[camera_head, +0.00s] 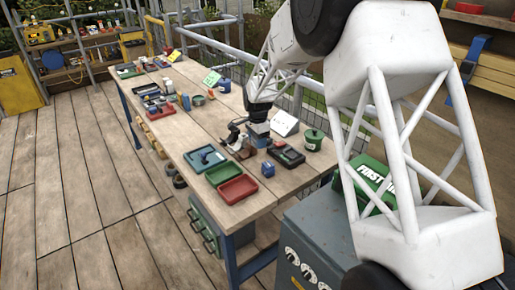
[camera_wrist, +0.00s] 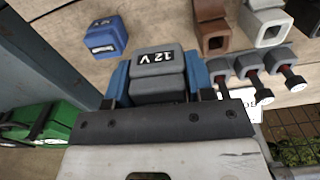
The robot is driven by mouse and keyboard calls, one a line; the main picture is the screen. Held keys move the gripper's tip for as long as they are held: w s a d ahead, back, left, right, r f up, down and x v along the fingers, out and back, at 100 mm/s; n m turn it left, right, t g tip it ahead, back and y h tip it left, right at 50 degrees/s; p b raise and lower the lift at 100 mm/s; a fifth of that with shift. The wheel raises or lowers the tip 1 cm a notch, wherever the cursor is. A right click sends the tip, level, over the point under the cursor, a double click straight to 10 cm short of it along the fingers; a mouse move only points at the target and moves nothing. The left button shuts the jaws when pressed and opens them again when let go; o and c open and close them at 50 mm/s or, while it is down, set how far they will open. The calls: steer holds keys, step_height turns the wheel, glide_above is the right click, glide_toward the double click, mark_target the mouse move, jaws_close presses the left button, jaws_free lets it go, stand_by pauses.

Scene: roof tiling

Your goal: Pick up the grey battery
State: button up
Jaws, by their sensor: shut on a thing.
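The grey battery (camera_wrist: 160,62), marked 12 V, sits between the blue-sided fingers of my gripper (camera_wrist: 158,82) in the wrist view. The fingers are shut on its two sides. In the head view my gripper (camera_head: 259,138) is low over the workbench (camera_head: 190,132), and I cannot make out the battery clearly there. I cannot tell whether the battery touches the bench top. A blue battery (camera_wrist: 103,36) stands apart from my gripper, at upper left in the wrist view; it also shows in the head view (camera_head: 268,169).
Teal (camera_head: 205,158), green (camera_head: 224,173) and red (camera_head: 238,190) trays line the near bench edge. A black tray (camera_head: 287,154) and green pot (camera_head: 314,140) stand right of my gripper. Brown (camera_wrist: 210,30) and pale (camera_wrist: 267,25) square blocks and several red-and-grey pieces (camera_wrist: 248,66) are close by.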

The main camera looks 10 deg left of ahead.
steer(key=shift+r, duration=0.5)
stand_by(0.3)
steer(key=r+n, duration=0.1)
steer(key=r, duration=0.1)
glide_above(292, 154)
stand_by(0.4)
steer(key=shift+f, duration=0.25)
steer(key=shift+f, duration=3.65)
steer(key=shift+a+f, duration=0.1)
steer(key=shift+f, duration=0.25)
